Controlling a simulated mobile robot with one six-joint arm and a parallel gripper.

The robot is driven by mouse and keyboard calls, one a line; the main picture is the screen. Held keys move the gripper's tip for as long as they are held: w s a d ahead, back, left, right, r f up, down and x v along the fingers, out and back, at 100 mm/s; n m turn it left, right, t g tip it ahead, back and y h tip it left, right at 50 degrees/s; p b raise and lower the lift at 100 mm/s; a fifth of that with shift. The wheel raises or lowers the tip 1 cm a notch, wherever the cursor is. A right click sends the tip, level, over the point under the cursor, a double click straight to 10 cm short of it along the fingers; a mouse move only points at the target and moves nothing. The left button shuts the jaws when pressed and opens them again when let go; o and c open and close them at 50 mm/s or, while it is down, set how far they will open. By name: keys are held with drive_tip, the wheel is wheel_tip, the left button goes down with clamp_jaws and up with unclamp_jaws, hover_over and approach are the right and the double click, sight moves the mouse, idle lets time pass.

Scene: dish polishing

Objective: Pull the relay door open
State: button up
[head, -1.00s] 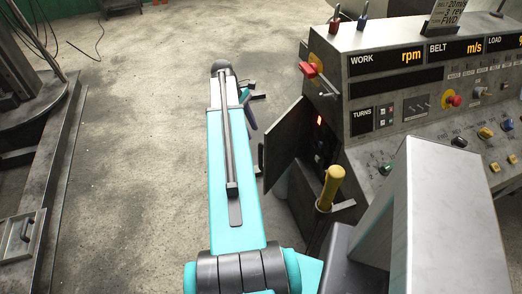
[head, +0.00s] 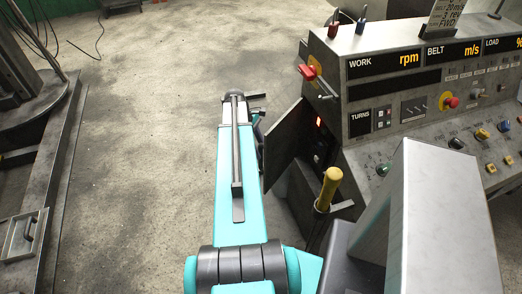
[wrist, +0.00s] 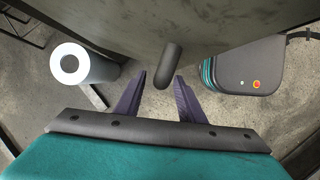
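The relay door (head: 284,148) is a dark panel standing swung out from the left side of the console, with a lit red light inside the opening. In the wrist view the door (wrist: 235,30) fills the top, and its dark rounded handle (wrist: 168,66) sticks out toward me. My gripper (wrist: 160,82) is open, with one purple finger on each side of the handle's near end. I see gaps beside the handle, and cannot tell how deep it sits between the fingers. In the head view my arm mostly hides the gripper.
The console (head: 420,90) stands right of the door, with a red-handled lever (head: 308,72) above. A yellow-handled lever (head: 329,186) stands close in front of the opening. The floor (head: 150,130) left of my arm is clear up to a metal frame (head: 60,170).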

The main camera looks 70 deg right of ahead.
drive_tip(key=shift+x, duration=0.95)
clamp_jaws()
drive_tip(key=shift+d, duration=0.25)
drive_tip(key=shift+a, duration=0.2)
drive_tip(key=shift+w, duration=0.15)
